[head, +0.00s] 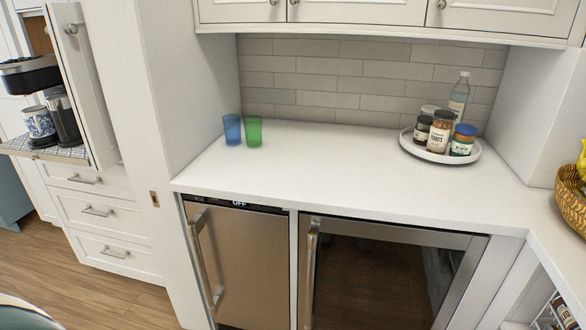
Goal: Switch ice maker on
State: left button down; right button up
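The ice maker (248,265) is a stainless steel unit under the white counter, with a vertical bar handle on its left side. Its door is shut. A dark strip along its top edge carries a display (239,204) that reads "OFF". Any buttons on the strip are too small to make out. Neither of my grippers shows in the head view.
The white counter (300,180) above holds a blue cup (232,130), a green cup (253,131) and a round tray (471,157) of jars and a bottle. A glass-door fridge (385,275) stands right of the ice maker. Wood floor (70,285) is open at lower left.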

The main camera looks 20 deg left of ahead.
aim_at(200, 198)
jog(key=u, duration=1.15)
jog(key=z, duration=1.25)
jog(key=k+j+u, duration=0.2)
jog(key=u, duration=0.3)
jog(key=k+j+u, duration=0.25)
jog(key=u, duration=0.2)
jog(key=j, duration=0.7)
